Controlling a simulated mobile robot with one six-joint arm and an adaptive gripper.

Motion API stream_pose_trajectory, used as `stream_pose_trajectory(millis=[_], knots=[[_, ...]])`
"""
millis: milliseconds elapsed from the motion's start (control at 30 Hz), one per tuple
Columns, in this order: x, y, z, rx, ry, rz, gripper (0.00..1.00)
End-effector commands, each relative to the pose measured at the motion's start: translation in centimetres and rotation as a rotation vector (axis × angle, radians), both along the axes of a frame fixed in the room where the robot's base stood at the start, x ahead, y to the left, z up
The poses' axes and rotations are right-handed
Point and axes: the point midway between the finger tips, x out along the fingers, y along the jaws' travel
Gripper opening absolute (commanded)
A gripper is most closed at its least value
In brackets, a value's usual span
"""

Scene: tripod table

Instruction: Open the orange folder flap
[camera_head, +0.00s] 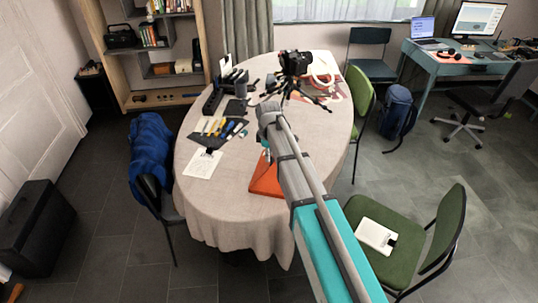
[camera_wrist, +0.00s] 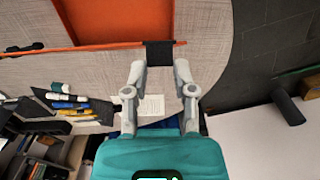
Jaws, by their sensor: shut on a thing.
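The orange folder (camera_head: 266,181) lies on the round table near its front edge, partly hidden behind my arm in the head view. In the wrist view an orange panel (camera_wrist: 115,20) shows at the top, with a thin orange edge (camera_wrist: 75,47) running across below it. A black tab (camera_wrist: 160,53) sits at the right part of that edge. My gripper (camera_wrist: 160,66) has its two fingertips at either side of the tab and is shut on it. How far the flap is lifted I cannot tell.
The round table (camera_head: 225,225) has a cream cloth. A tool roll (camera_head: 217,130), a white notepad (camera_head: 203,164) and a camera on a tripod (camera_head: 295,65) stand or lie on it. Green chairs (camera_head: 362,100) are at the right. The front left of the cloth is clear.

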Motion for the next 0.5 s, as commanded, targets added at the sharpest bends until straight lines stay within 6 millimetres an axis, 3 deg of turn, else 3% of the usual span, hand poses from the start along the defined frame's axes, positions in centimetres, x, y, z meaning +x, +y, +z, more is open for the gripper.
stream_pose_trajectory(millis=[500], knots=[[0.3, 1.7, 0.7, 0.001, 0.000, 0.001, 0.25]])
